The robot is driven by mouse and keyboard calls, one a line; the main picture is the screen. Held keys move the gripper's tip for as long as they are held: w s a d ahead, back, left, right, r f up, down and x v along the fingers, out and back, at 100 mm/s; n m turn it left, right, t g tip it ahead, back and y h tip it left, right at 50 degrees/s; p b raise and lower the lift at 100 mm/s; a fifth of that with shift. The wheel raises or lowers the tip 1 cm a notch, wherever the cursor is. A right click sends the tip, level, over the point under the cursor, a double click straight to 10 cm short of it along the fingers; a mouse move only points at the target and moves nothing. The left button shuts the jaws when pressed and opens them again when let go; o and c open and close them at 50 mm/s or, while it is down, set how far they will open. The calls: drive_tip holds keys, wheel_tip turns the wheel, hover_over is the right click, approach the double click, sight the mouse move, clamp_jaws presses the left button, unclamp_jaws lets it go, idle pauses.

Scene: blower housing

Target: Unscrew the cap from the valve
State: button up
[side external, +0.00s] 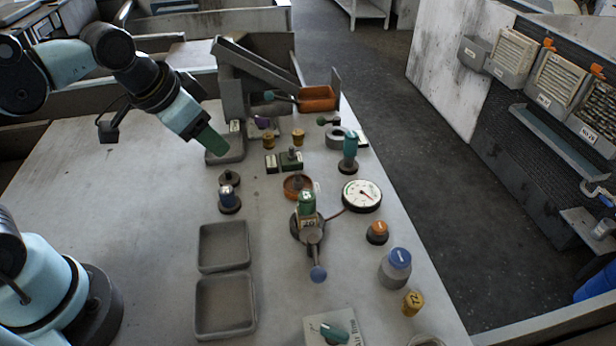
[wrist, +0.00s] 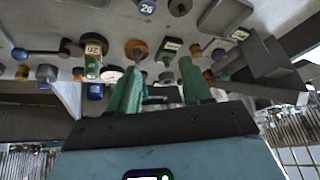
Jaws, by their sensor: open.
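The likely valve (side external: 312,234) stands mid-bench, with a tag marked 20 and a lever ending in a blue ball (side external: 318,273). A green cap-like part (side external: 307,203) sits upright on top of it. The tagged valve also shows in the wrist view (wrist: 93,47), left of my fingers. I cannot tell whether the green part is the screw cap. My gripper (side external: 214,148) has green fingers and hangs above the bench, back and left of the valve, near a grey tray. In the wrist view its fingers (wrist: 160,82) are apart, with nothing held between them.
Two empty grey trays (side external: 224,247) lie left of the valve. A dial gauge (side external: 362,195), an orange-topped knob (side external: 377,231) and a blue-capped jar (side external: 396,267) stand to its right. An orange bin (side external: 318,97) and a grey chute are at the back. The bench's left side is clear.

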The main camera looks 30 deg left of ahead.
drive_tip(key=w+d+m+g, duration=0.35)
drive_tip(key=d+m, duration=0.25)
drive_tip(key=d, duration=0.2)
drive_tip(key=m+g, duration=0.2)
drive_tip(key=m, duration=0.3)
hover_over(307, 195)
wheel_tip(307, 195, down, 3)
drive_tip(key=shift+f+y, duration=0.1)
drive_tip(key=shift+y, duration=0.2)
drive_tip(key=m, duration=1.2)
drive_tip(key=shift+f+m, duration=0.15)
drive_tip(key=shift+m, duration=0.55)
drive_tip(key=shift+f, duration=3.35)
clamp_jaws()
unclamp_jaws()
